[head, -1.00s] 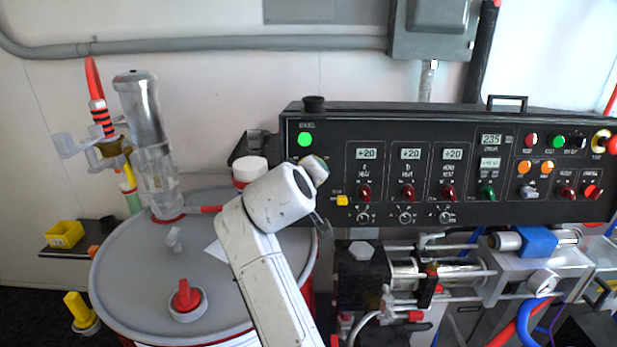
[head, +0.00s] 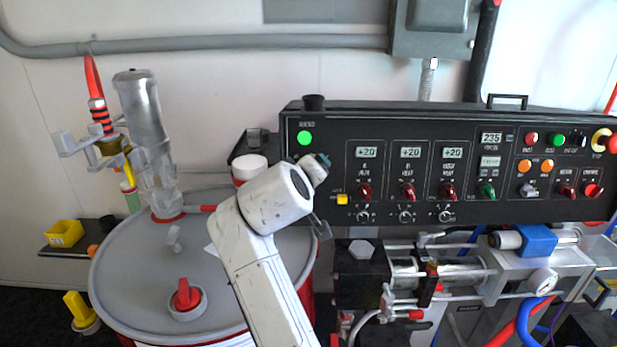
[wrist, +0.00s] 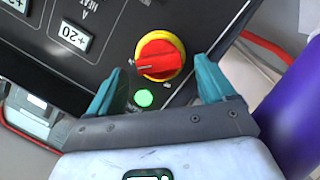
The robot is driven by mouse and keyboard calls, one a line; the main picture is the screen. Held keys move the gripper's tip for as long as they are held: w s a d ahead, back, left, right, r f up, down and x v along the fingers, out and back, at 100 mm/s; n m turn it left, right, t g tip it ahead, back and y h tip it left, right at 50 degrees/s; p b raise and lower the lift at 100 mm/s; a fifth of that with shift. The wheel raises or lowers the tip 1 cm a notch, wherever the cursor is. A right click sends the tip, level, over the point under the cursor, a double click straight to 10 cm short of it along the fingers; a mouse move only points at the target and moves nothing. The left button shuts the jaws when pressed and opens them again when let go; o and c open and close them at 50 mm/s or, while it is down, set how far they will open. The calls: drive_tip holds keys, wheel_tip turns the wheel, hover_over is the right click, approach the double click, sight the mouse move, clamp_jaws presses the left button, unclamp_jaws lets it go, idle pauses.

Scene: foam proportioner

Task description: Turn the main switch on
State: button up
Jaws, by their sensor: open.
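The main switch (wrist: 160,57) is a red rotary knob on a yellow round base, set in the black panel. In the wrist view it sits between the tips of my gripper (wrist: 160,74), whose two teal fingers are open on either side of it. I cannot tell whether either finger touches it. A lit green lamp (wrist: 144,98) is beside the switch, and it also shows in the head view (head: 305,138). In the head view my gripper (head: 325,160) is at the panel's left end, and my arm hides the switch.
The black control panel (head: 470,210) runs to the right with several displays and knobs. A grey drum (head: 130,260) with a red cap (head: 186,298) stands at left, below my arm. A purple object (wrist: 295,120) is close on the right in the wrist view.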

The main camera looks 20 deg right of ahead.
drive_tip(key=b+v, duration=0.1)
drive_tip(key=v, duration=0.8)
drive_tip(key=shift+s, duration=0.2)
drive_tip(key=shift+a, duration=0.1)
drive_tip(key=s+d+f+g+y, duration=0.15)
drive_tip(key=s+d+f, duration=0.3)
drive_tip(key=f, duration=0.55)
drive_tip(key=s+d+f+m+g, duration=0.15)
drive_tip(key=s+d+f, duration=0.3)
drive_tip(key=f, duration=0.45)
drive_tip(key=s+d+f+g+y, duration=0.1)
drive_tip(key=s+d+f+g, duration=0.2)
drive_tip(key=s+f, duration=0.5)
drive_tip(key=s+d+f+m+g+y, duration=0.1)
drive_tip(key=s+f+g+y, duration=0.1)
drive_tip(key=s+f, duration=0.5)
drive_tip(key=s+d+f+m+g+y, duration=0.1)
drive_tip(key=s+f, duration=0.6)
drive_tip(key=s, duration=0.8)
drive_tip(key=shift+s+f+g+y, duration=0.25)
drive_tip(key=shift+g+y, duration=0.2)
drive_tip(key=shift+g, duration=0.55)
drive_tip(key=shift+m, duration=0.25)
